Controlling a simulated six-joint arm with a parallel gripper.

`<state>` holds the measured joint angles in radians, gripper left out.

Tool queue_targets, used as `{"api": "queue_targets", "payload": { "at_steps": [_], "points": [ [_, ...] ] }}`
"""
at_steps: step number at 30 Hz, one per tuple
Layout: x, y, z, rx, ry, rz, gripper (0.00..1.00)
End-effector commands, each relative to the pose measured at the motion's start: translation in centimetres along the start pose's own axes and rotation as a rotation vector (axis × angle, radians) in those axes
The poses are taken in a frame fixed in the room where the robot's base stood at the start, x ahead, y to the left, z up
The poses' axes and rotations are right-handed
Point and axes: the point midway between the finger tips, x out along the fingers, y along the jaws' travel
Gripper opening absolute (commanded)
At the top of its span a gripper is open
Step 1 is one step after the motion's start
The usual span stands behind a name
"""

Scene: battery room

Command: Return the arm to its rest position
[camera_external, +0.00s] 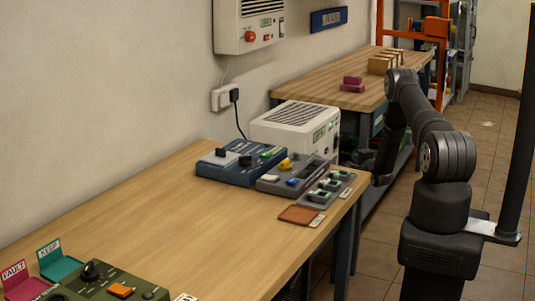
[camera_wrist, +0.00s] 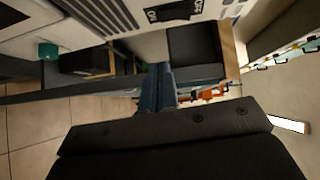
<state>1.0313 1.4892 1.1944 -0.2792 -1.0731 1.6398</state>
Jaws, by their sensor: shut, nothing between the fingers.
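My arm stands at the right in the external view, folded with its elbow raised and its forearm hanging down. My gripper (camera_external: 362,158) is a dark shape low at the end of it, beside the bench edge and partly hidden behind the devices there. It is shut and holds nothing.
A wooden bench (camera_external: 190,232) carries a blue device (camera_external: 238,166), a grey device (camera_external: 290,178), a tray with several slots (camera_external: 330,186), a brown pad (camera_external: 298,214) and a green panel (camera_external: 105,284). A white charger (camera_external: 292,126) stands behind. A second bench (camera_external: 320,92) is farther back. Tiled floor lies right.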

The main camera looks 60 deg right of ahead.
Motion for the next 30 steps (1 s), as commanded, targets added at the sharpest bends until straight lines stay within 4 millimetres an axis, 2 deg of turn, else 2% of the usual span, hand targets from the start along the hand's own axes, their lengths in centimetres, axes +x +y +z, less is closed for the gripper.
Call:
{"api": "queue_targets", "payload": {
  "at_steps": [9,27,30],
  "points": [
    [-4.9,0.7,0.0,0.000,0.001,0.002,0.00],
    [4.4,-0.7,-0.1,-0.002,0.000,-0.002,0.00],
    [4.5,-2.1,-0.5,-0.031,0.001,0.027,0.00]
  ]
}}
